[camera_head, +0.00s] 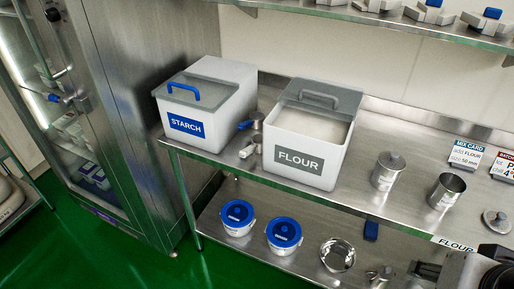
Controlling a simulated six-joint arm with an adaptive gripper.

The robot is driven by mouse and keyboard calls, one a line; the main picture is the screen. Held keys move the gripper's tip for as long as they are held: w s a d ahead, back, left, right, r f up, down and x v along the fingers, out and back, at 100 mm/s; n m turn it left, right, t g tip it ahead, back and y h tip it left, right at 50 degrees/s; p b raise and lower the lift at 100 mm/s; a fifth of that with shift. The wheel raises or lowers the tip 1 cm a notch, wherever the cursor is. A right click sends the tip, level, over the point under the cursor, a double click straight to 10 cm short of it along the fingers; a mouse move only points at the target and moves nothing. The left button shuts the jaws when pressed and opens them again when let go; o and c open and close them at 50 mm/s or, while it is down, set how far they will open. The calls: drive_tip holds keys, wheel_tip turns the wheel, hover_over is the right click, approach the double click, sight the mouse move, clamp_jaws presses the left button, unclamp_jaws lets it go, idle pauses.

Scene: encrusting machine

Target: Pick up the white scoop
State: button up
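The white scoop (250,149) lies on the upper steel shelf in the narrow gap between the starch bin and the flour bin. Its pale handle points toward the shelf's front edge, and its metal cup is partly hidden beside the flour bin. A second scoop with a blue handle (245,125) lies just behind it, close by. Part of my arm shows at the lower right corner, far from the scoops.
The white starch bin (200,133) and the flour bin (329,170) flank the gap. Metal canisters (388,172) and cards (467,153) stand to the right. Blue-lidded tubs (284,239) and a steel bowl (337,262) are on the lower shelf. A shelf (400,28) runs above.

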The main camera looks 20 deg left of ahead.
drive_tip(key=w+a+f+m+t+y, duration=0.3)
drive_tip(key=w+a+m, duration=0.5)
drive_tip(key=w+a, duration=1.5)
drive_tip(key=m+t+y, duration=0.2)
drive_tip(key=m+t, duration=0.2)
drive_tip(key=m, duration=0.4)
approach(253, 148)
drive_tip(key=shift+w+f+m, duration=0.15)
drive_tip(key=shift+f+m, duration=0.15)
drive_tip(key=shift+f, duration=0.35)
drive_tip(key=shift+w+a, duration=0.1)
drive_tip(key=shift+w, duration=0.05)
drive_tip(key=shift+x, duration=1.2)
